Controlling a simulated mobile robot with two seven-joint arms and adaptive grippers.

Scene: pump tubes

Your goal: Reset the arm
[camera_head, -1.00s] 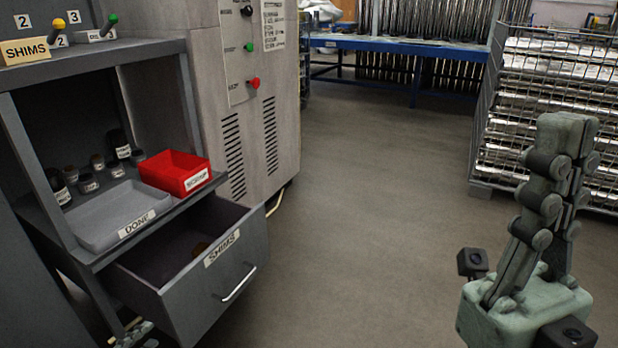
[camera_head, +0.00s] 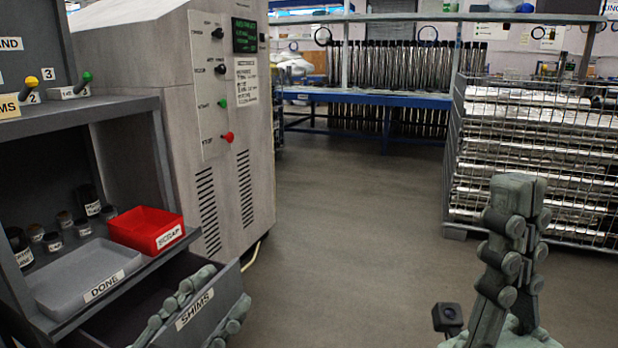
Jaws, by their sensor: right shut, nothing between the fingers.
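My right gripper (camera_head: 518,190) points upward at the lower right in the head view. Its two fingers are together with nothing between them. My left gripper (camera_head: 222,288) is at the lower left, over the open shims drawer (camera_head: 195,312). Its fingers are spread apart, and the drawer's label shows between them. I cannot tell whether they touch the drawer. The left palm and wrist are below the picture.
A grey rack holds a grey DONE tray (camera_head: 85,277), a red scrap bin (camera_head: 147,229) and several small dark cylinders (camera_head: 65,220). A machine cabinet (camera_head: 215,130) stands behind it. A wire cage (camera_head: 540,150) is at the right. The middle floor is clear.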

